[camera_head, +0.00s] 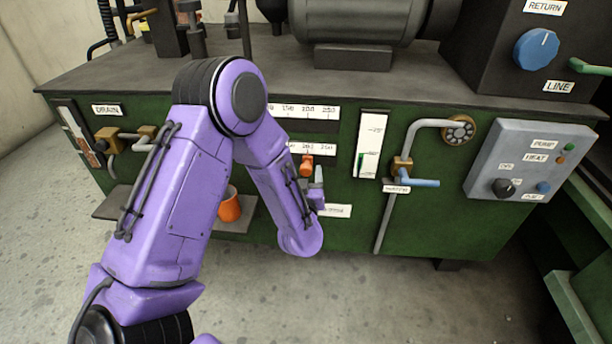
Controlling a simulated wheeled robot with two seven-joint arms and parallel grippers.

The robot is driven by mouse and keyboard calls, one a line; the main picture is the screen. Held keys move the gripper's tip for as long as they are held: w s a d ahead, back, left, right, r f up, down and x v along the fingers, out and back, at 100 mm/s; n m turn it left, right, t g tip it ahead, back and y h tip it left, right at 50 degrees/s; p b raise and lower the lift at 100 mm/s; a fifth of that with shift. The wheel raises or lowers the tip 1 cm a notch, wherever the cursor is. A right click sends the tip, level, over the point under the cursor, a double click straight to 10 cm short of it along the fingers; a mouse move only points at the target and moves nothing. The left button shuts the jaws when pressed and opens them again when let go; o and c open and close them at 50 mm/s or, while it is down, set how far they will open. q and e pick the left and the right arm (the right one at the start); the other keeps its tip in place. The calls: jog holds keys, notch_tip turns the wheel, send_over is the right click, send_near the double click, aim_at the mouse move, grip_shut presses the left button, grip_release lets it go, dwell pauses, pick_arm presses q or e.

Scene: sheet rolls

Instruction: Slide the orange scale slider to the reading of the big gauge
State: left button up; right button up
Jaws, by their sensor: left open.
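The orange scale slider (306,166) sits at a white printed scale strip (325,149) on the green front panel. A second white scale strip (312,111) with numbers lies above it. My left arm hides the left part of both strips. The big gauge cannot be made out as a dial; it may be hidden behind my arm. My left gripper (317,184) is open, just below and right of the slider. I cannot tell whether it touches the slider. My right gripper is not in view.
Right of the slider are a vertical level scale (371,145), a bent pipe with a blue-handled valve (415,182) and a grey control box (530,160). An orange cup (230,207) stands on a low shelf (118,204). The floor in front is clear.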

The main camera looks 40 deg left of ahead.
pick_arm(q)
jog(key=p+v, duration=0.1)
jog(key=v, duration=0.9)
jog(key=shift+d, duration=0.2)
jog(key=s+d+f+m+g+h, duration=0.1)
jog(key=s+f+g+h, duration=0.25)
jog(key=f, duration=0.45)
jog(key=s+d+f+m+g+h, duration=0.1)
jog(key=s+d+f+g+h, duration=0.2)
jog(key=f, duration=0.6)
jog(key=s+a+f+g, duration=0.1)
jog(key=s+f+g, duration=0.25)
jog(key=s, duration=0.45)
jog(key=s+a+f+g, duration=0.2)
jog(key=s+f, duration=0.3)
jog(key=s, duration=0.4)
notch_tip(320, 180, up, 26)
jog(key=p, duration=2.6)
jog(key=shift+w+d+p, duration=0.2)
jog(key=shift+d+p, duration=0.05)
jog(key=shift+p, duration=0.1)
